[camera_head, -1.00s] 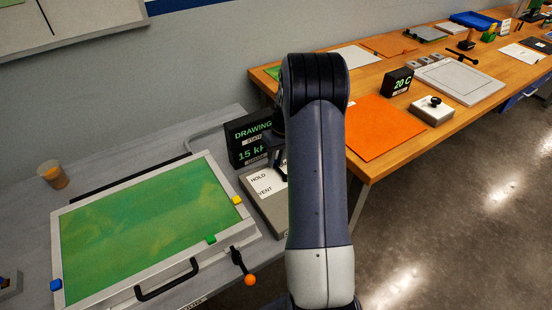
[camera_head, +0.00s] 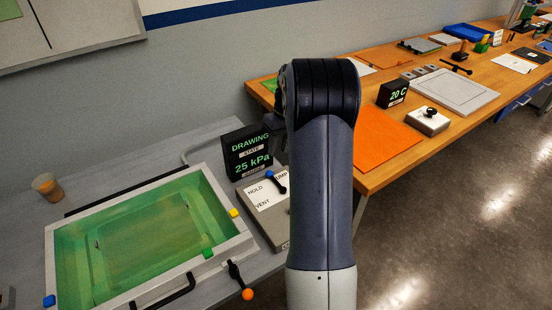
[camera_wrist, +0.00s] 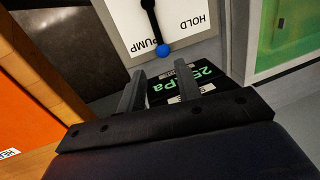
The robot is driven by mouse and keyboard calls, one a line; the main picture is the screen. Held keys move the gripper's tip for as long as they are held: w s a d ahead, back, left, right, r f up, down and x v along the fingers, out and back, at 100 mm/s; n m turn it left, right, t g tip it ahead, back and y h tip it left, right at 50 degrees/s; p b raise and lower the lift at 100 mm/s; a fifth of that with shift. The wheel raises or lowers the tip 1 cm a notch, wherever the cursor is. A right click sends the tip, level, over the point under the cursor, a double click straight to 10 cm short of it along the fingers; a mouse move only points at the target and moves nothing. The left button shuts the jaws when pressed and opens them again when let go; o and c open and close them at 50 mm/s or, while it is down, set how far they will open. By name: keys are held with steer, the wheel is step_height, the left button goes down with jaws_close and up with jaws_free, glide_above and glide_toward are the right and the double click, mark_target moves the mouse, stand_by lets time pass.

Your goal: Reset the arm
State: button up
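My arm rises in the middle of the head view and hides my gripper there. In the wrist view my gripper (camera_wrist: 160,84) shows two dark fingers standing apart with nothing between them, so it is open. Beyond the fingertips is the valve box (camera_head: 268,222) marked HOLD, PUMP and VENT, also in the wrist view (camera_wrist: 190,22). Its black lever with a blue knob (camera_head: 270,174) points at PUMP; the knob (camera_wrist: 163,50) appears just beyond the fingertips, apart from them. The display (camera_head: 248,150) reads DRAWING and 25 kPa.
The green bath (camera_head: 74,237) stands left, with a front handle (camera_head: 165,294) and an orange-knobbed lever (camera_head: 247,294). A cup (camera_head: 46,186) is behind it. The wooden bench (camera_head: 372,186) at right holds an orange sheet (camera_head: 385,140) and a 20 C display (camera_head: 394,94). Floor at right is clear.

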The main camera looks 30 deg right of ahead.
mark_target(271, 177)
steer(key=shift+d+r, duration=0.15)
steer(key=shift+r, duration=0.5)
steer(key=f, duration=0.3)
steer(key=a+f, duration=0.1)
steer(key=f, duration=0.3)
steer(key=a+f, duration=0.1)
steer(key=f, duration=0.2)
steer(key=shift+a+f, duration=0.1)
steer(key=shift+f, duration=0.2)
steer(key=shift+a, duration=0.1)
steer(key=shift+n, duration=0.3)
steer(key=shift+s+a+p, duration=0.1)
steer(key=shift+p, duration=0.2)
